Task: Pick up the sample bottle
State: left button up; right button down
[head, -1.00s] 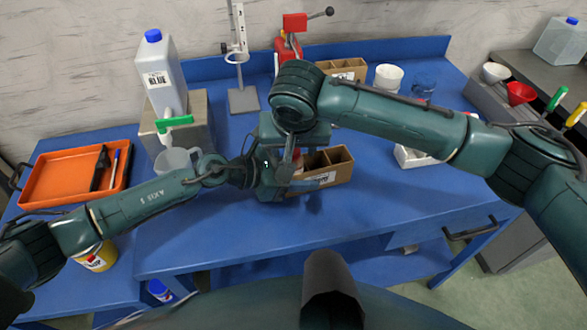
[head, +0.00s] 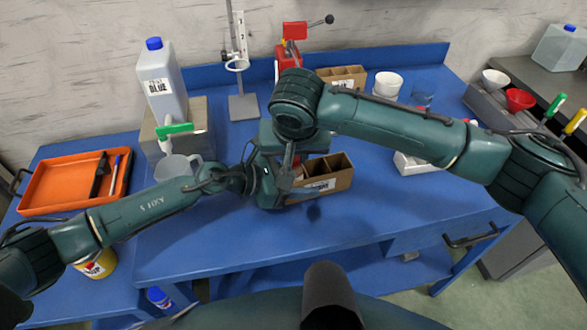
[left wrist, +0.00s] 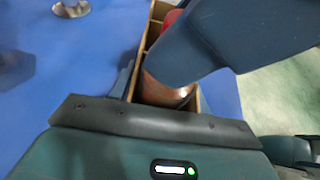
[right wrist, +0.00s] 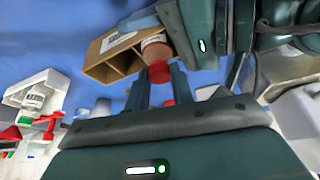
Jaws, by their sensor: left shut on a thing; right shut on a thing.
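The sample bottle, a brown bottle (left wrist: 168,92) with a red cap, is at the cardboard divider box (head: 335,181). My left gripper (left wrist: 165,103) appears shut on its brown body, with the box just beyond. In the right wrist view the bottle (right wrist: 155,50) shows next to the left gripper. My right gripper (right wrist: 160,85) is shut on the red cap (right wrist: 160,72).
An orange tray (head: 50,190) lies at left. A white jug (head: 162,85) stands on a grey block, with a clear beaker (head: 178,167) below. A stand (head: 243,105) and a red press (head: 290,50) stand at the back. The front middle of the blue table is clear.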

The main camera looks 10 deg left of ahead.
pick_arm(q)
jog(key=o, duration=1)
pick_arm(e)
notch_tip(320, 180, up, 10)
pick_arm(q)
jog(key=v, duration=1.2)
jog(key=shift+r, duration=0.1)
jog(key=shift+s, duration=0.1)
pick_arm(e)
jog(key=shift+s, duration=0.1)
